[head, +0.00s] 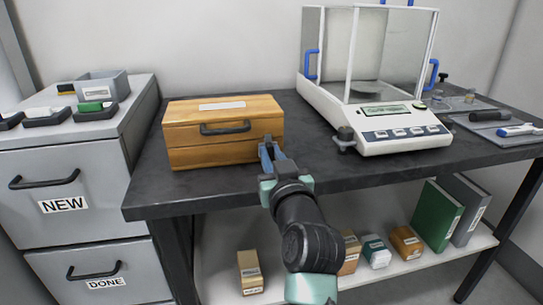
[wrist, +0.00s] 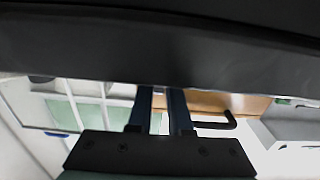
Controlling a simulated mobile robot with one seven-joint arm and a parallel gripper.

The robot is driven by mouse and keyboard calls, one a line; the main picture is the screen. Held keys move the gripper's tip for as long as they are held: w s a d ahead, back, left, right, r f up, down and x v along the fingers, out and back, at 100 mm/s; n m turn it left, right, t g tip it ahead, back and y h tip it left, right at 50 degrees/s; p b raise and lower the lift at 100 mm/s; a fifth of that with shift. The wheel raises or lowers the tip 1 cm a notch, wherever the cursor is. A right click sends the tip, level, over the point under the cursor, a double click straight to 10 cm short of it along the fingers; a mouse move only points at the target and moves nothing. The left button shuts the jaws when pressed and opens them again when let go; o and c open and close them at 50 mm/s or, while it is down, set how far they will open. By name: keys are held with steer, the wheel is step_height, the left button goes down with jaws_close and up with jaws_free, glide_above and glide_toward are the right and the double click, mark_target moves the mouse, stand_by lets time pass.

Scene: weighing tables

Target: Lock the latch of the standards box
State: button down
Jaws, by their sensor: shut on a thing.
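The standards box (head: 222,155) is a wooden box with a dark front handle (head: 225,128) and a white label on its lid. It stands at the left of the dark table, and its lid looks closed. My gripper (head: 267,148) is at the right end of the box's front, with its blue fingers shut on what appears to be the latch. The fingers hide the latch, so its position cannot be told. In the wrist view, my gripper (wrist: 165,95) is beside the box (wrist: 205,102) and its handle (wrist: 218,123); that view looks upside down.
A balance with a glass shield (head: 390,130) stands on the table (head: 300,135) right of the box. A grey cabinet (head: 80,165) with small trays on top stands at the left. A lower shelf (head: 215,260) holds small boxes and binders.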

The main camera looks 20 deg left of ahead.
steer(key=c, duration=1.1)
jaws_free()
steer(key=p+v, duration=0.1)
steer(key=v, duration=1.2)
steer(key=shift+p, duration=0.35)
